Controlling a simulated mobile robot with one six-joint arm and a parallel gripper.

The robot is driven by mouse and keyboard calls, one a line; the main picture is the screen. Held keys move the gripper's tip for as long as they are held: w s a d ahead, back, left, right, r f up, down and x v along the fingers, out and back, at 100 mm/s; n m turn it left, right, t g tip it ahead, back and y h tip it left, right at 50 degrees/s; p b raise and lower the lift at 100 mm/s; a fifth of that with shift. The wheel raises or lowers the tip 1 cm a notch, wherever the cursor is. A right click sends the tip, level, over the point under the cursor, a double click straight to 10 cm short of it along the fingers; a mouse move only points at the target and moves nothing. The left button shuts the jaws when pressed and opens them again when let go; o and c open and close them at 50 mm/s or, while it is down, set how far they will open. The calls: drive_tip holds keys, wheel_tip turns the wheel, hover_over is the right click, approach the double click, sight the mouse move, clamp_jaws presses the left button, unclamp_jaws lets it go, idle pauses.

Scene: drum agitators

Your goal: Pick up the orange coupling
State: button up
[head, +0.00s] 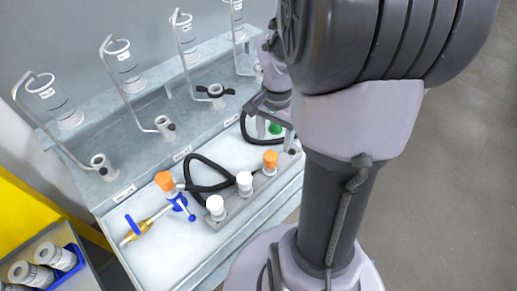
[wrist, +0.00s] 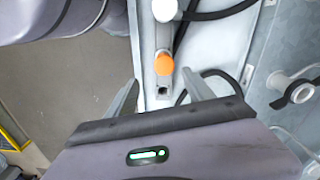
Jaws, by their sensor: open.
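Two orange-topped pieces show in the head view. One orange coupling (head: 270,159) stands on a grey rail beside white-topped ones; the other orange piece (head: 165,181) stands farther left by a brass fitting with blue handles. In the wrist view an orange coupling (wrist: 164,63) sits upright on the rail, just beyond the fingertips and roughly centred between them. My gripper (wrist: 161,78) is open with nothing between its fingers. In the head view my gripper (head: 270,118) is above the bench, behind the rail's orange coupling and near a green piece, partly hidden by my arm.
White-topped couplings (head: 244,180) (head: 215,204) stand on the same rail (head: 228,210). Black hoses (head: 205,164) loop across the white bench top. The brass fitting (head: 140,231) lies at the left. Bent-pipe stands with clear cylinders (head: 125,66) line the back. Open floor lies right.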

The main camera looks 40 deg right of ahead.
sight(270, 155)
wheel_tip(270, 155, down, 7)
drive_tip(key=shift+r+b, duration=0.2)
drive_tip(key=shift+b, duration=0.8)
drive_tip(key=f+b, duration=0.1)
drive_tip(key=f, duration=0.1)
drive_tip(key=f+b, duration=0.1)
drive_tip(key=w+f, duration=0.1)
drive_tip(key=f, duration=0.1)
drive_tip(key=shift+f+b, duration=0.35)
drive_tip(key=shift+b, duration=0.05)
drive_tip(key=shift+r, duration=0.15)
clamp_jaws()
